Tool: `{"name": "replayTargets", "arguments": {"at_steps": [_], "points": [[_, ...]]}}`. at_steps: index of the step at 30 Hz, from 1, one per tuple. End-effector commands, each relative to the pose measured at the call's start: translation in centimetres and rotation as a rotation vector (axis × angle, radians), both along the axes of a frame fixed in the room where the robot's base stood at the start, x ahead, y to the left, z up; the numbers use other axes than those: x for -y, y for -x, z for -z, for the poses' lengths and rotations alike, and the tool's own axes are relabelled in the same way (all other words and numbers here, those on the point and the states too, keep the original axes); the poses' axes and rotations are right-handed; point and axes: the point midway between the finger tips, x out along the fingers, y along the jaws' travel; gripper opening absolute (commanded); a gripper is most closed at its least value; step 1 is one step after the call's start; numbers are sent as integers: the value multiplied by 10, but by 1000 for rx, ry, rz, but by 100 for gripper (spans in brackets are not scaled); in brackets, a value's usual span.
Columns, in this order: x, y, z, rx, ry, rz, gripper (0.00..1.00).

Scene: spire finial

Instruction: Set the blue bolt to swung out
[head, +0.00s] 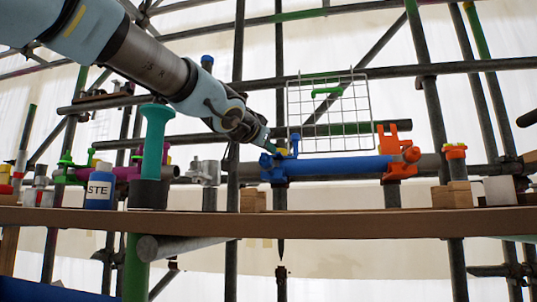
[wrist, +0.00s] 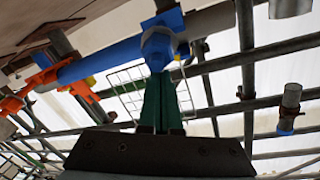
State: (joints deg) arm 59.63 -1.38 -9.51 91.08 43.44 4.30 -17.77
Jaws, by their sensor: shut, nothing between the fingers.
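A blue tube (head: 335,167) lies level above the plank, with a blue coupler (head: 272,168) at its left end. A small blue upright piece (head: 295,144) rises beside the coupler and looks like the bolt; its exact setting is hard to tell. My gripper (head: 272,149) comes down from the upper left, its tip right at the coupler's top. In the wrist view my gripper's green fingers (wrist: 161,84) are together and empty, pointing at the blue coupler (wrist: 158,42). The fingertips overlap the coupler's edge there; whether they touch it I cannot tell. The bolt is mostly hidden behind them.
An orange coupler (head: 399,155) sits at the tube's right end. A wire mesh panel (head: 330,112) hangs just behind. Grey scaffold poles cross behind. A teal post (head: 155,140) and a blue pot (head: 99,190) stand left on the brown plank (head: 335,224).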

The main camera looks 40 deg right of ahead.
Motion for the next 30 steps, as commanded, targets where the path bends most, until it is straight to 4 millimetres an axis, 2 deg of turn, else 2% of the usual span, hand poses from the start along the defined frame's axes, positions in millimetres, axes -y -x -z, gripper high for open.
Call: {"name": "replayTargets", "arguments": {"at_steps": [30], "points": [[-2,1,14,1,3,0,0]]}}
